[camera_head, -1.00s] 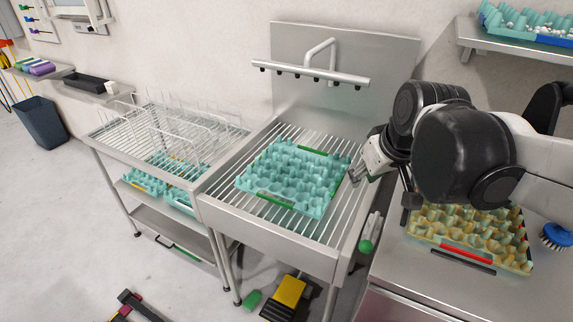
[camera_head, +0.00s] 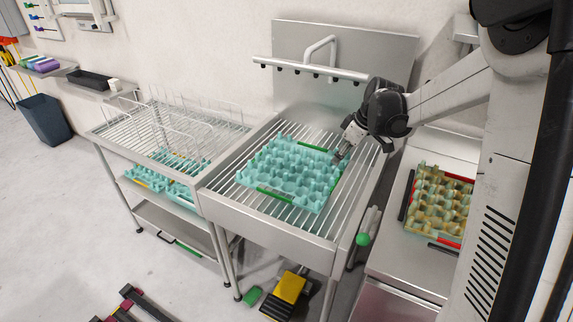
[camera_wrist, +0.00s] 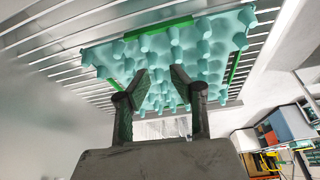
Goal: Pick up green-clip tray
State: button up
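The green-clip tray (camera_head: 300,172) is a teal egg tray with green clips on opposite edges. It lies flat on the slatted rack of the steel sink. My gripper (camera_head: 342,155) is at the tray's right edge, coming in from the upper right. In the wrist view the two dark fingers (camera_wrist: 160,80) are apart, with the tray (camera_wrist: 205,40) beyond and partly behind them. One green clip (camera_wrist: 158,28) shows above the fingertips there. I cannot tell whether the fingertips touch the tray or its rim lies between them.
A yellowish egg tray with red clips (camera_head: 418,211) stands on the steel counter at right. A wire rack trolley (camera_head: 165,128) adjoins the sink at left, with more teal trays below. A spray bar (camera_head: 312,69) runs behind the sink. A yellow foot pedal (camera_head: 291,288) is on the floor.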

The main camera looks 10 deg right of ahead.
jog(key=shift+n, duration=0.5)
jog(key=w+f, duration=0.2)
jog(key=f, duration=0.1)
jog(key=shift+w+d+f, duration=0.15)
jog(key=shift+d+f, duration=0.05)
jog(key=shift+d, duration=0.15)
jog(key=shift+w+a+f, duration=0.1)
jog(key=shift+w, duration=0.05)
jog(key=p, duration=0.1)
send_near(299, 159)
jog(key=shift+y, duration=0.3)
jog(key=f, duration=0.1)
jog(key=w+f, duration=0.1)
jog(key=f, duration=0.3)
jog(key=shift+w+a, duration=0.1)
jog(key=shift+w, duration=0.15)
jog(key=x, duration=0.4)
jog(key=shift+w+a, duration=0.3)
jog(key=shift+w+a+f, duration=0.1)
jog(key=shift+a+f, duration=0.05)
jog(key=shift+f, duration=0.35)
jog(key=shift+c, duration=0.4)
grip_shut()
